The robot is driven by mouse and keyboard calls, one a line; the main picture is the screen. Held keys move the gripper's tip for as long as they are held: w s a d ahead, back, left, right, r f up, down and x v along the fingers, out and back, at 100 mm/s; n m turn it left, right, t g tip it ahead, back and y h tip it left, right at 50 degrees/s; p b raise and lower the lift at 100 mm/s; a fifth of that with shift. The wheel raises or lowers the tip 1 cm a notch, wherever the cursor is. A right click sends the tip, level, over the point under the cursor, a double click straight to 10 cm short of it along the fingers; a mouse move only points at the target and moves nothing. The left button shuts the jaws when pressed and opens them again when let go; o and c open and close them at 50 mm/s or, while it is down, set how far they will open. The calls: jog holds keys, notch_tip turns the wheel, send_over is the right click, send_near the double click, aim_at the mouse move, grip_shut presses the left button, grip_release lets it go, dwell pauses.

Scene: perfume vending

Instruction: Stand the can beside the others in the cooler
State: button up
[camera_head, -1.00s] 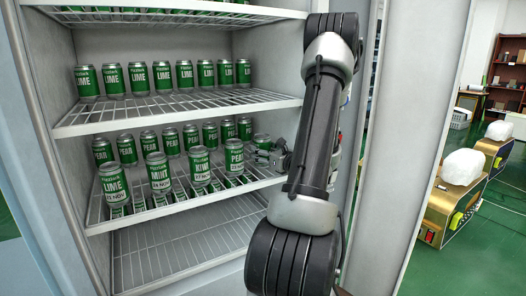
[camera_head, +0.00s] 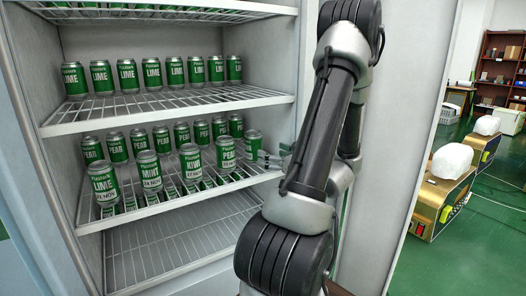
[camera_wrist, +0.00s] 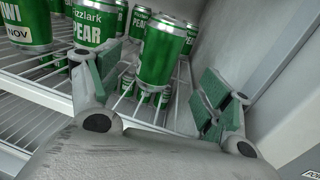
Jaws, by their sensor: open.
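A green can (camera_head: 253,142) stands upright at the right end of the middle shelf, beside the PEAR can (camera_head: 226,152) in the front row. My gripper (camera_head: 272,158) is just right of the can, partly hidden behind my arm. In the wrist view the same can (camera_wrist: 164,50) stands ahead, between the open fingers of my gripper (camera_wrist: 160,82), with gaps on both sides and nothing gripped. Its label is turned away. The PEAR can (camera_wrist: 95,25) is just left of the left finger.
The cooler's middle shelf (camera_head: 170,207) also holds LIME, MINT and KIWI cans in front and a row of PEAR cans behind. LIME cans (camera_head: 151,75) line the shelf above. The lower shelf (camera_head: 170,245) is empty. The cooler's right wall is close to my gripper.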

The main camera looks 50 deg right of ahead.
jog(key=s+a+r+n+g+y, duration=0.15)
jog(key=a+n+g+y, duration=0.45)
jog(key=a, duration=0.6)
jog(key=a+r+n+g+y, duration=0.15)
jog(key=a+n+y, duration=0.25)
jog(key=a+n, duration=0.55)
jog(key=s+a+n+g+h, duration=0.2)
jog(key=s+a+n+g, duration=0.65)
jog(key=s+n, duration=0.2)
jog(key=d+r+n+t+h, duration=0.2)
jog(key=r+n+h, duration=0.4)
jog(key=n, duration=0.4)
jog(key=shift+s+d+r+n+h, duration=0.15)
jog(key=shift+s+d+n+h, duration=0.2)
jog(key=shift+d, duration=0.5)
jog(key=shift+w, duration=0.1)
